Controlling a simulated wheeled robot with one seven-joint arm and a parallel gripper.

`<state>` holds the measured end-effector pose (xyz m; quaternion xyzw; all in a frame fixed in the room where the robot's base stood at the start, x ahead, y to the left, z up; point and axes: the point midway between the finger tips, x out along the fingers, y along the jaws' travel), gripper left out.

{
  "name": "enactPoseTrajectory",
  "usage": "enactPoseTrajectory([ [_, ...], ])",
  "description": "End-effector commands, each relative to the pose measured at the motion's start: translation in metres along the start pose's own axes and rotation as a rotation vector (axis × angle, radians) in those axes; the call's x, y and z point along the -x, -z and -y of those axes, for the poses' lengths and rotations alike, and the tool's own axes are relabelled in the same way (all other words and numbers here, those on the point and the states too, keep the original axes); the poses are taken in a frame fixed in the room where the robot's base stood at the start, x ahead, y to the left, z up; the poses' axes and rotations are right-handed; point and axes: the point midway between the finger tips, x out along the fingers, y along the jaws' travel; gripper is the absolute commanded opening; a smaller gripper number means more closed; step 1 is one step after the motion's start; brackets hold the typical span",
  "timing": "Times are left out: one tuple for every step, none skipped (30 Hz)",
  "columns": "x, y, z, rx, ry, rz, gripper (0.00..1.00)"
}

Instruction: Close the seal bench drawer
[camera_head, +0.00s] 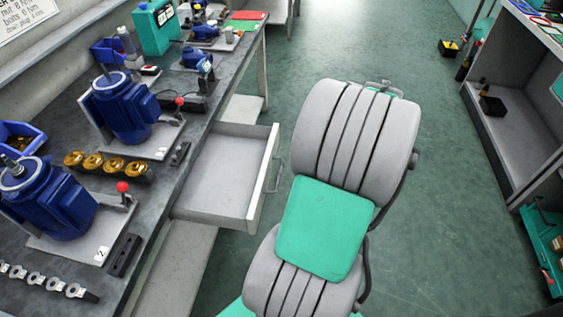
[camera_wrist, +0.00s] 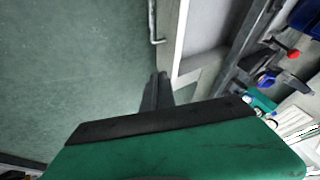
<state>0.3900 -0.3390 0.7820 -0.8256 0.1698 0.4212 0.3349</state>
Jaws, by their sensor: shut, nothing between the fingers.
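The seal bench drawer (camera_head: 222,174) is pulled out from under the long bench (camera_head: 205,120) in the head view. It looks empty, and its bar handle (camera_head: 276,174) faces right. In the wrist view the drawer (camera_wrist: 205,25) is at the top middle, with its handle (camera_wrist: 152,22) along its left side. My gripper (camera_wrist: 159,82) is shut and empty in the wrist view, its dark fingers just below the drawer's front corner in the picture. I cannot tell whether they touch it. In the head view my arm hides the gripper.
Blue motors (camera_head: 122,106) on plates, a blue bin (camera_head: 22,138) and a teal case (camera_head: 156,26) stand on the bench. A grey shelf unit (camera_head: 520,120) stands at the right. Green floor (camera_head: 430,190) lies open between the bench and the shelf.

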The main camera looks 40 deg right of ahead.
Motion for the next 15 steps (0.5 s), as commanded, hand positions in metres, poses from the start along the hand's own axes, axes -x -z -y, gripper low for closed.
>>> enactPoseTrajectory([
  [-0.006, -0.001, -0.015, -0.020, 0.003, -0.014, 0.00],
  [-0.006, 0.000, -0.018, -0.026, 0.006, -0.018, 0.00],
  [-0.006, 0.001, -0.019, -0.030, 0.008, -0.021, 0.00],
  [-0.008, 0.001, -0.019, -0.030, 0.008, -0.021, 0.00],
  [-0.010, 0.002, -0.019, -0.030, 0.009, -0.021, 0.00],
  [-0.015, 0.002, -0.018, -0.030, 0.008, -0.020, 0.00],
  [-0.020, 0.001, -0.018, -0.030, 0.008, -0.019, 0.00],
  [-0.025, 0.001, -0.018, -0.029, 0.008, -0.018, 0.00],
  [-0.034, 0.001, -0.018, -0.029, 0.008, -0.018, 0.00],
  [-0.041, 0.001, -0.018, -0.030, 0.008, -0.018, 0.00],
  [-0.047, 0.001, -0.018, -0.030, 0.008, -0.017, 0.00],
  [-0.056, 0.001, -0.018, -0.030, 0.007, -0.018, 0.00],
  [-0.063, 0.002, -0.018, -0.029, 0.008, -0.018, 0.00],
  [-0.069, 0.002, -0.018, -0.029, 0.007, -0.017, 0.00],
  [-0.078, 0.002, -0.018, -0.030, 0.006, -0.018, 0.00],
])
